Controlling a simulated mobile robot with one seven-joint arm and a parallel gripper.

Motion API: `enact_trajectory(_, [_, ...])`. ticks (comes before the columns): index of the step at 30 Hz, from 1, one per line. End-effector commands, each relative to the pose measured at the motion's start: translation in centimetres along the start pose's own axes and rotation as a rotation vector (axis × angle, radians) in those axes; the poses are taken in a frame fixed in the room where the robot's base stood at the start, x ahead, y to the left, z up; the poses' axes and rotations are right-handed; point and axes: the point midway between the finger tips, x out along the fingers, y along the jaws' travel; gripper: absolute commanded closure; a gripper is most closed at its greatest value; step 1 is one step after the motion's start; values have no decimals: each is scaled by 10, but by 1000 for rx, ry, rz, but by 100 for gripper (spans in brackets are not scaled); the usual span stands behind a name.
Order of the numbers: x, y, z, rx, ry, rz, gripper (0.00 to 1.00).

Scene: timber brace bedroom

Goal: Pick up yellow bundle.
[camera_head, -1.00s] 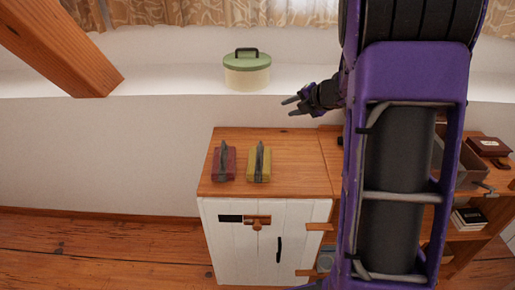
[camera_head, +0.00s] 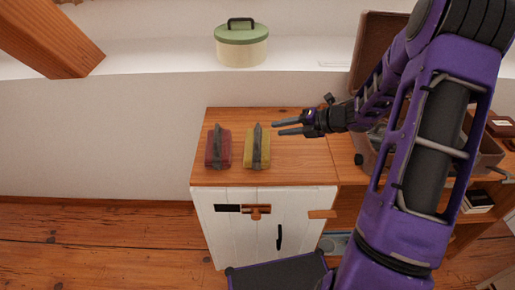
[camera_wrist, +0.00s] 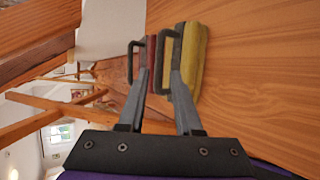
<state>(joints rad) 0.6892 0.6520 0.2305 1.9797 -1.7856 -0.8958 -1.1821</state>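The yellow bundle (camera_head: 263,148) lies on the wooden top of the white cabinet, with a dark strap and upright handle across its middle. It also shows in the wrist view (camera_wrist: 193,55), ahead of my fingers. A red bundle (camera_head: 226,149) of like shape lies to its left. It shows partly hidden in the wrist view (camera_wrist: 152,58). My gripper (camera_head: 276,129) is open and empty, with its two fingers pointing left, close to the right of the yellow bundle. In the wrist view my gripper (camera_wrist: 158,75) has its fingers apart; whether one touches the bundle I cannot tell.
The white cabinet (camera_head: 235,228) stands against the wall. A green-lidded pot (camera_head: 241,48) stands on the ledge behind. An open brown case (camera_head: 375,60) stands right of the cabinet, behind my arm. The cabinet top (camera_head: 300,165) is clear right of the yellow bundle.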

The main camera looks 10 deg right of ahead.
Motion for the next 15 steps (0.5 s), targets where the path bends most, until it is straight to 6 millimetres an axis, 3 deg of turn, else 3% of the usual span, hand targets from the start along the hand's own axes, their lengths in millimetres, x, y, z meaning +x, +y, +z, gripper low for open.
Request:
enact_trajectory(1, [13,-1,-1,2,4,3,67])
enact_trajectory(6, [40,0,0,0,1,1,67])
enact_trajectory(15, [58,0,0,1,0,0,67])
